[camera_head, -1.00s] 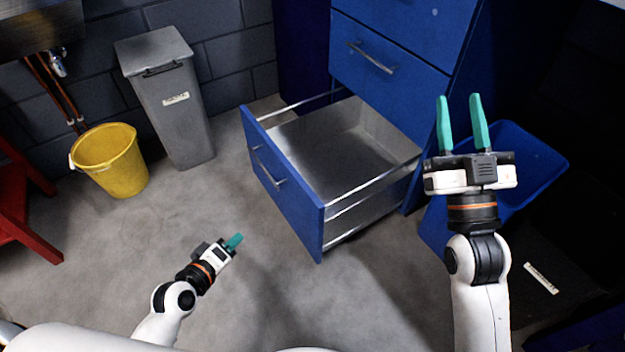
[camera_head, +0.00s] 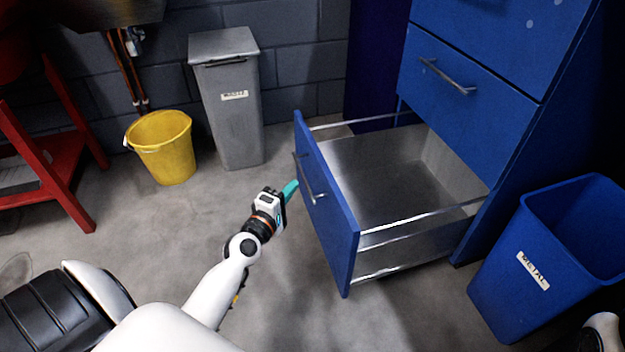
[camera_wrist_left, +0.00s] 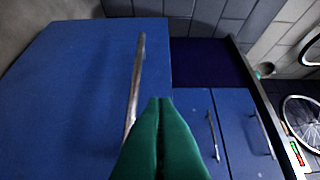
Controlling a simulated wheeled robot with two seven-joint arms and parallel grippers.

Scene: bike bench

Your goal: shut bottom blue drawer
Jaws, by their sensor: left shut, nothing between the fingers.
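The bottom blue drawer (camera_head: 328,206) stands pulled out of the blue cabinet (camera_head: 480,110). Its grey metal inside looks empty. My left gripper (camera_head: 291,188) is shut and empty, with its teal fingertips close to the outer face of the drawer front, near the bar handle (camera_head: 309,180). In the left wrist view the shut fingers (camera_wrist_left: 160,140) point at the blue front, just beside the handle (camera_wrist_left: 135,85). I cannot tell whether the tips touch it. My right gripper is not in view; only a bit of white arm shows at the lower right corner.
A blue bin (camera_head: 545,262) labelled METAL stands right of the drawer. A grey lidded bin (camera_head: 230,115) and a yellow bucket (camera_head: 163,150) stand along the back wall. A red stand (camera_head: 50,165) is at the left. The floor before the drawer is clear.

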